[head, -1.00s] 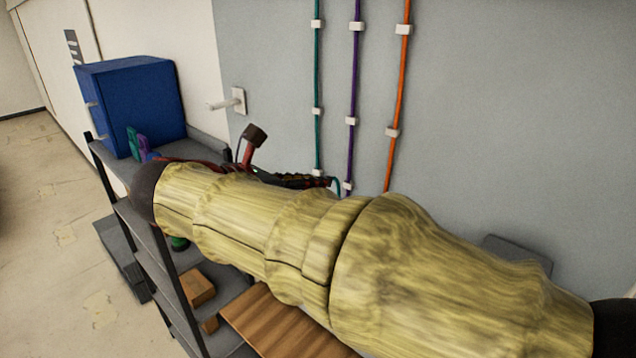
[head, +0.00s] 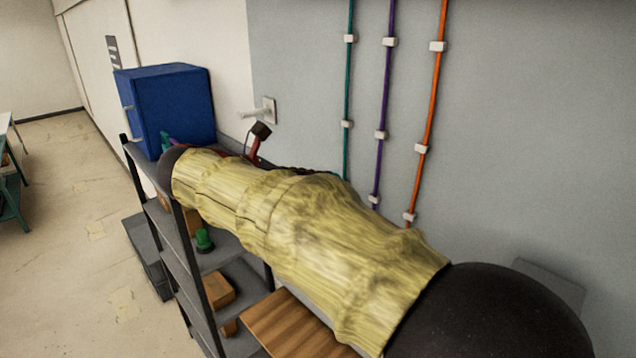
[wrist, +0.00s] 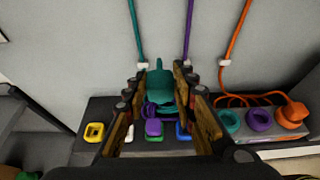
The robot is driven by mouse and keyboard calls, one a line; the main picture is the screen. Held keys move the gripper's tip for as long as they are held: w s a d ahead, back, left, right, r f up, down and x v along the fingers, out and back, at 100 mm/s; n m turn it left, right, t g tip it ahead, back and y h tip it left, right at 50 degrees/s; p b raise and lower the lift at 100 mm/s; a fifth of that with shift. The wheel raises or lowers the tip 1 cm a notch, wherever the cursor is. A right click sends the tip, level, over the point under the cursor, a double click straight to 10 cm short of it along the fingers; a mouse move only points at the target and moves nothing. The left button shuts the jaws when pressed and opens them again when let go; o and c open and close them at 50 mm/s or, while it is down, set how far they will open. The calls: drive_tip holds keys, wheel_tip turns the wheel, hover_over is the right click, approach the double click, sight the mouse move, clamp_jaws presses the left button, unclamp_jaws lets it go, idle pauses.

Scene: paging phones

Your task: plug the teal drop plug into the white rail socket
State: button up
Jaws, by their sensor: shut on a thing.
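My gripper (wrist: 160,76) reaches up the middle of the wrist view, its two brown fingers shut on the teal drop plug (wrist: 160,88). The plug is above a dark rail carrying coloured sockets and is apart from the white socket. The white rail socket (wrist: 130,134) shows only in part, at the lower left behind the left finger. A teal cable (wrist: 134,32) runs down the wall to a white clip just above the plug; its join to the plug is unclear. In the head view my arm hides the plug, the rail and the fingertips.
A yellow socket (wrist: 95,132) and a blue socket (wrist: 182,131) flank the middle of the rail. Teal (wrist: 229,121), purple (wrist: 259,120) and orange (wrist: 291,115) ring-shaped pieces sit at the right. A blue box (head: 172,105) stands on the shelf unit, near a wall lever (head: 262,111).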

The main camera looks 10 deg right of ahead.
drive_tip(key=w+a, duration=0.4)
drive_tip(key=w, duration=0.5)
drive_tip(key=shift+w+a, duration=0.25)
idle(0.4)
